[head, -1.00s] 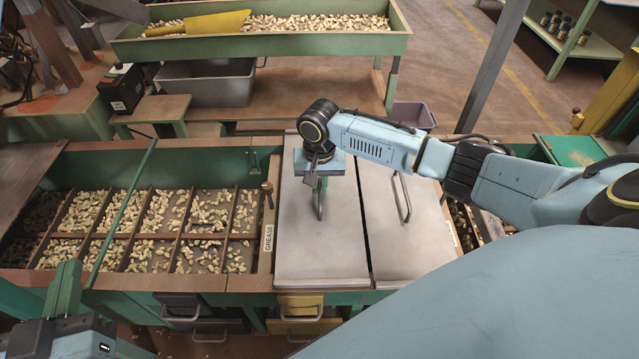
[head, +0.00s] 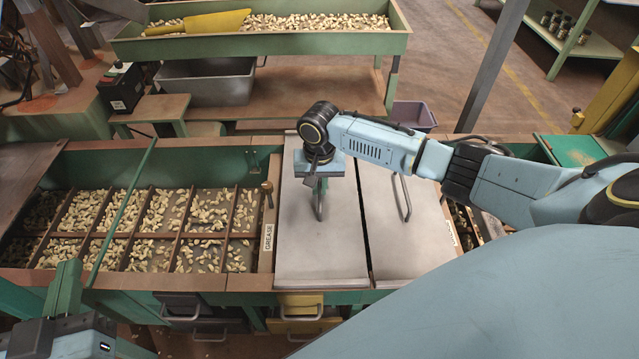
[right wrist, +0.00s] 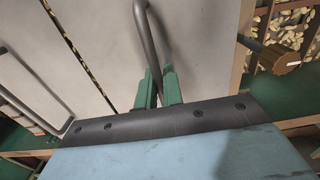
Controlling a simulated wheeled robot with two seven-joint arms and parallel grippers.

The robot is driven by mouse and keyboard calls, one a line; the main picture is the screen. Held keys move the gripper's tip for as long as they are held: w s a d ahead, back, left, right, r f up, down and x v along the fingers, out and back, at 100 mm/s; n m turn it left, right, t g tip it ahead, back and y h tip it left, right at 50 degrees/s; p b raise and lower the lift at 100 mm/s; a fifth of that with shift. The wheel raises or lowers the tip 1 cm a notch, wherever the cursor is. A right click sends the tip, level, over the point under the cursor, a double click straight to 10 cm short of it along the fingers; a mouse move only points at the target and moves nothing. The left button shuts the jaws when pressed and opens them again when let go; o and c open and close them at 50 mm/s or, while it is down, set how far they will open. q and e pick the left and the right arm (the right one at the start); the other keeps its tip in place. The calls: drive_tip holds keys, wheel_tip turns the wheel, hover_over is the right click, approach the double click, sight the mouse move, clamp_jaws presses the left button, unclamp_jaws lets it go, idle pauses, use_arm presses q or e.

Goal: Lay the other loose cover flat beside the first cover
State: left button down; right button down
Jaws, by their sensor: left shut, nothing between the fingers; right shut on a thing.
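Two pale grey metal covers lie side by side over the right part of the bin bench, with a narrow dark gap between them. The left cover (head: 315,258) appears flat and has an upright bar handle (head: 319,205), also seen in the right wrist view (right wrist: 150,45). My right gripper (head: 317,185) is above this cover, shut on its handle; its green fingers (right wrist: 160,92) meet the bar in the right wrist view. The right cover (head: 415,245) lies flat with its own handle (head: 402,198) free. My left gripper (head: 64,290) is shut and empty at the lower left.
Left of the covers are open compartments of nuts (head: 165,215), a label reading GREASE (head: 268,238) and a knobbed rod (head: 267,190). A green trough (head: 270,45) with a yellow scoop (head: 205,22) stands behind. A grey bin (head: 207,85) sits below it.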

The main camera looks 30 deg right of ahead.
drive_tip(key=shift+f, duration=0.25)
drive_tip(key=c, duration=1.5)
unclamp_jaws()
drive_tip(key=shift+o, duration=0.2)
drive_tip(key=shift+f, duration=0.1)
